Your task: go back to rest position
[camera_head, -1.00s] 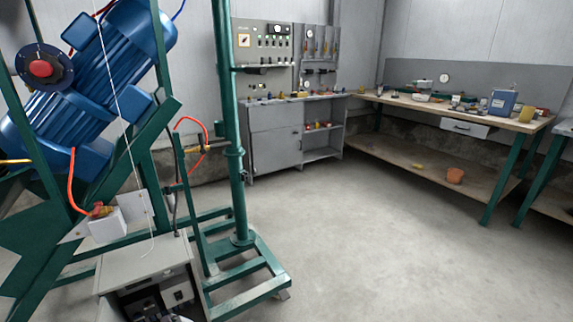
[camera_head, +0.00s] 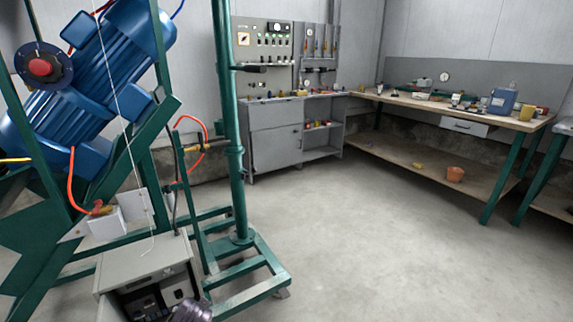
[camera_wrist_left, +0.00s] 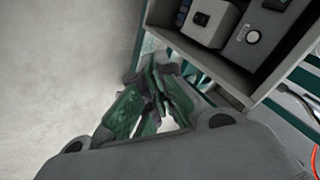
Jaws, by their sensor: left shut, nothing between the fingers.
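My left gripper (camera_wrist_left: 160,95) shows in the left wrist view, its dark green-and-grey fingers together and empty. It hangs over bare floor, beside the open front of a grey cabinet, and no contact with the cabinet can be made out. In the head view only a dark rounded part of my arm shows at the bottom edge, in front of the cabinet (camera_head: 150,262). My right gripper is in neither view.
The green frame (camera_head: 240,255) with the blue motor (camera_head: 90,70) stands at the left. The cabinet's open shelf (camera_wrist_left: 205,62) holds devices. A grey workbench (camera_head: 275,145) and a wooden table (camera_head: 445,105) stand at the back. The floor (camera_head: 370,245) at the middle and right is clear.

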